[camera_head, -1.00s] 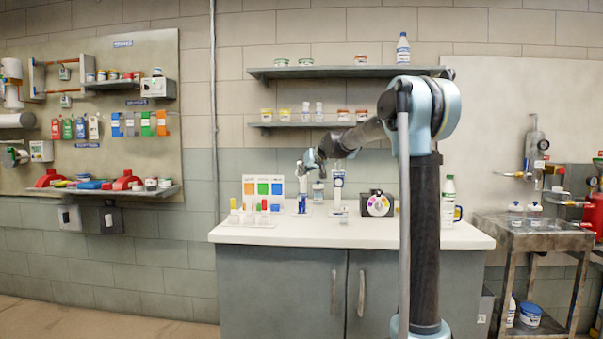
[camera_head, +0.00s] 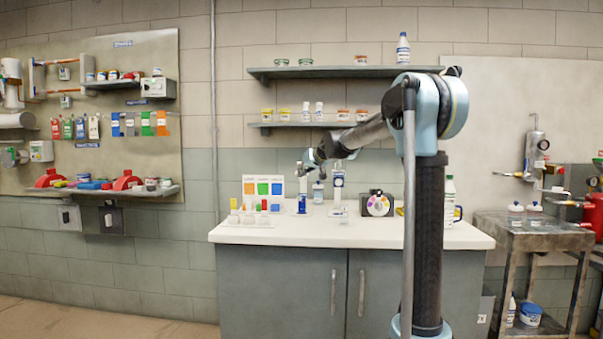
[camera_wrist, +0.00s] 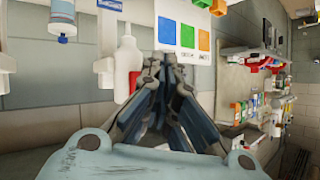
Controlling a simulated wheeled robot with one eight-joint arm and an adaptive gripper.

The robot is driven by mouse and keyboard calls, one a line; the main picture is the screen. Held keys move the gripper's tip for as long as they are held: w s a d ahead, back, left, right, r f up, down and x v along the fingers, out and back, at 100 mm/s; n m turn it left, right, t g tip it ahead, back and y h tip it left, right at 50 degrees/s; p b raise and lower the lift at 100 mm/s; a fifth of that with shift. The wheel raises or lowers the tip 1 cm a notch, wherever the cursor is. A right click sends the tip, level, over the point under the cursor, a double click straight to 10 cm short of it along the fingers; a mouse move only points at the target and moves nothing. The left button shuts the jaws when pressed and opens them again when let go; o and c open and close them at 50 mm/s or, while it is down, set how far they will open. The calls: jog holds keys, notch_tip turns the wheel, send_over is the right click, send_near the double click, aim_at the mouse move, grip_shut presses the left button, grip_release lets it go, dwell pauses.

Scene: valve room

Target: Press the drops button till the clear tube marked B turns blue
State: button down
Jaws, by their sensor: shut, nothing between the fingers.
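My gripper (camera_head: 302,172) is over the left part of the white counter, near a small blue item (camera_head: 302,204). In the wrist view my gripper (camera_wrist: 167,60) is shut and empty, its dark fingers together in front of a colour chart (camera_wrist: 184,28). The chart (camera_head: 263,188) stands at the counter's back left. I cannot read a B mark. A white dispenser-like stand (camera_head: 338,190) is to the right. I cannot make out the drops button.
A white bottle (camera_wrist: 127,62) is close left of my fingers in the wrist view. A clear bottle (camera_head: 318,192) and a colour-wheel box (camera_head: 379,203) stand on the counter (camera_head: 330,236). Shelves (camera_head: 345,72) hang above. The counter's front strip is clear.

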jog(key=s, duration=0.5)
jog(key=shift+a, duration=0.1)
dwell(0.3)
dwell(0.5)
jog(key=s+d+f+m+g+h, duration=0.1)
jog(key=s+d+f+g+h, duration=0.1)
jog(key=s+d+f, duration=0.7)
jog(key=s+d+f+m+g+h, duration=0.1)
jog(key=s+d+f, duration=0.8)
jog(key=s, duration=1.5)
jog(key=s+d+f+m+g+h, duration=0.2)
jog(key=s+d+f+g+h, duration=0.2)
jog(key=s+d+f, duration=0.5)
jog(key=s+f, duration=0.8)
jog(key=shift+s+f+g, duration=0.3)
jog(key=shift+g, duration=0.1)
jog(key=shift+w, duration=0.1)
jog(key=shift+w+f, duration=0.2)
jog(key=shift+w, duration=0.15)
